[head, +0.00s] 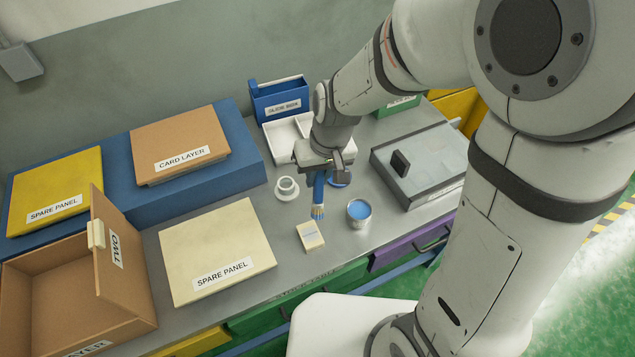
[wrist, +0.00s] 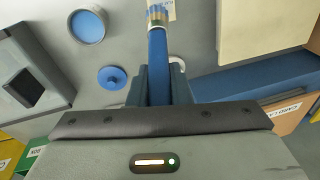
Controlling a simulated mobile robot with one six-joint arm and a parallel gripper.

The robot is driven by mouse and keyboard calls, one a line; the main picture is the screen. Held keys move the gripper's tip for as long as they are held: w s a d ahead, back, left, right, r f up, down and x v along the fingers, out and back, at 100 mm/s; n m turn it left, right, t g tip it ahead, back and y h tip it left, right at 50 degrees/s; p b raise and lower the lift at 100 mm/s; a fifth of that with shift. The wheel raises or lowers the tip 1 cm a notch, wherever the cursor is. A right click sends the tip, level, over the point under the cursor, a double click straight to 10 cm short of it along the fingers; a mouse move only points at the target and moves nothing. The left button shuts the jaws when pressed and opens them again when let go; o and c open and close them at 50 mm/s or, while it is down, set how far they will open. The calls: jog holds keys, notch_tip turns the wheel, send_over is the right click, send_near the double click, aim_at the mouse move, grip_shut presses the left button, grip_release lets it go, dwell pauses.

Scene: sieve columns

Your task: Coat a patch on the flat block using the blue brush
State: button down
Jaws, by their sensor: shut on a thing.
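My gripper (head: 320,176) is shut on the blue brush (head: 319,196), which hangs bristles down. In the wrist view the blue handle (wrist: 158,62) runs forward between the fingers to a metal band and pale bristles. The small cream flat block (head: 311,236) lies on the grey bench, just in front of the bristle tip. A thin bluish mark shows on its top. Whether the bristles touch it I cannot tell. An open can of blue paint (head: 359,214) stands to the right of the brush; it also shows in the wrist view (wrist: 87,25).
A round blue lid (wrist: 112,77) lies behind the brush. A cream spare panel (head: 217,252) lies farther left. A grey case (head: 425,160) with a black handle sits at right. White trays (head: 283,135) stand behind my gripper.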

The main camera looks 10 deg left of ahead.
jog(key=a+f+b, duration=0.1)
jog(key=f, duration=0.1)
jog(key=s+a+f+b, duration=0.1)
jog(key=f+b, duration=0.1)
jog(key=f, duration=0.1)
jog(key=s+a+f+b, duration=0.1)
jog(key=f, duration=0.2)
jog(key=shift+a+b, duration=0.1)
jog(key=shift+b, duration=0.2)
jog(key=shift+w+d+b, duration=0.3)
jog(key=shift+w+d, duration=0.35)
jog(key=shift+d, duration=0.35)
jog(key=shift+w+d+r+p, duration=0.1)
jog(key=shift+d+r+p, duration=0.1)
jog(key=shift+r+p, duration=0.95)
jog(key=shift+w+d+r+p, duration=0.15)
jog(key=shift+r+p, duration=0.55)
jog(key=shift+r, duration=0.9)
jog(key=shift+w+d+r+p, duration=0.1)
jog(key=shift+d+r+p, duration=0.1)
jog(key=shift+r+p, duration=0.95)
jog(key=shift+r, duration=0.2)
